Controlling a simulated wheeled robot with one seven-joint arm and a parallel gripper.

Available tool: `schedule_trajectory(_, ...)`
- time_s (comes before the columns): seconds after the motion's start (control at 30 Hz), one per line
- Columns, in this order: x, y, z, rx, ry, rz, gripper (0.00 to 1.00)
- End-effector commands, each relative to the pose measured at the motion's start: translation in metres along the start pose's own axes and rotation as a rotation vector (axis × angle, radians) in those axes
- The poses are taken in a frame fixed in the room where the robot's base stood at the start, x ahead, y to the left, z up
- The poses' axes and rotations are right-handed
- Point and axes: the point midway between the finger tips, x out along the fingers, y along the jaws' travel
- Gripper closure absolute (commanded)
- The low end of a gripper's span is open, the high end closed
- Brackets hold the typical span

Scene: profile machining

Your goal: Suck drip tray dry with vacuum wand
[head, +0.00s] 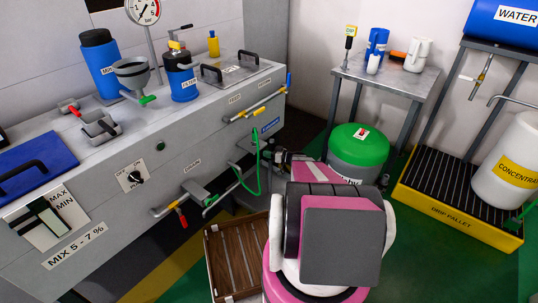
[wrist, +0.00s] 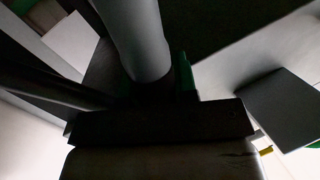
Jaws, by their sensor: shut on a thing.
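In the wrist view, my gripper (wrist: 155,105) is a dark shape, shut on a grey tube, which I take to be the vacuum wand (wrist: 140,40). The tube runs away from the jaws toward the top of the picture; its far end is out of sight. In the head view my pink and white arm hides most of the gripper area, beside the machine's front. The green-lidded vacuum drum (head: 358,145) stands just behind my arm. No drip tray can be made out for certain, and no liquid shows.
The grey machine (head: 150,160) fills the left, with valves and a green hose (head: 256,165) on its front. A slatted wooden board (head: 235,255) lies on the floor below. A yellow drip pallet (head: 450,208) bears a white drum at right. A small table (head: 392,78) stands behind.

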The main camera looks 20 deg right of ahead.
Motion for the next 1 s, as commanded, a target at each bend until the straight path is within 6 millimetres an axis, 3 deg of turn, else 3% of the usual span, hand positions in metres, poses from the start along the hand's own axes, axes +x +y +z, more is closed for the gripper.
schedule_trajectory(1.0,-0.020,-0.005,0.002,0.000,0.001,0.001,0.97)
